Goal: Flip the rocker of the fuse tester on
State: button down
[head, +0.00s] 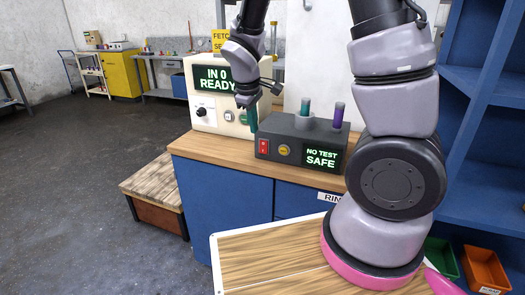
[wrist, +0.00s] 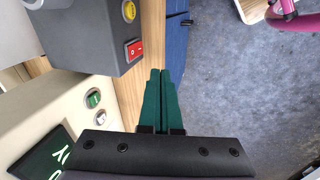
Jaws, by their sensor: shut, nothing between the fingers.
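The fuse tester (head: 283,139) is a dark grey box on the wooden counter, with a display reading "NO TEST SAFE". Its red rocker (head: 263,147) is on the left of the front face, beside a round yellow button (head: 284,150). In the wrist view the rocker (wrist: 134,49) shows white marks on red; I cannot tell which side is pressed. My gripper (head: 252,122) has green fingers, shut and empty, at the tester's left end. In the wrist view the fingertips (wrist: 160,72) are to the right of and below the rocker, apart from it.
Tubes with teal and purple contents (head: 338,115) stand on top of the tester. A beige machine (head: 211,115) reading "IN 0 READY" stands close on the left. The blue cabinet (head: 222,205) is below. Open floor (head: 80,180) lies to the left.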

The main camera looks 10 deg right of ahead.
aim_at(263, 147)
jog(key=shift+a+f+n, duration=0.2)
jog(key=shift+f+n, duration=0.05)
jog(key=shift+f, duration=0.2)
jog(key=shift+a+f+n, duration=0.15)
jog(key=shift+f+n, duration=0.1)
jog(key=shift+f, duration=0.2)
jog(key=x, duration=0.3)
jog(key=w+d+x, duration=0.1)
jog(key=x, duration=0.3)
jog(key=w+x, duration=0.1)
jog(key=x, duration=0.3)
jog(key=shift+d+r, duration=0.3)
jog(key=shift+d, duration=0.1)
jog(key=shift+w+d+f, duration=0.1)
jog(key=shift+w+d, duration=0.25)
jog(key=shift+w, duration=0.2)
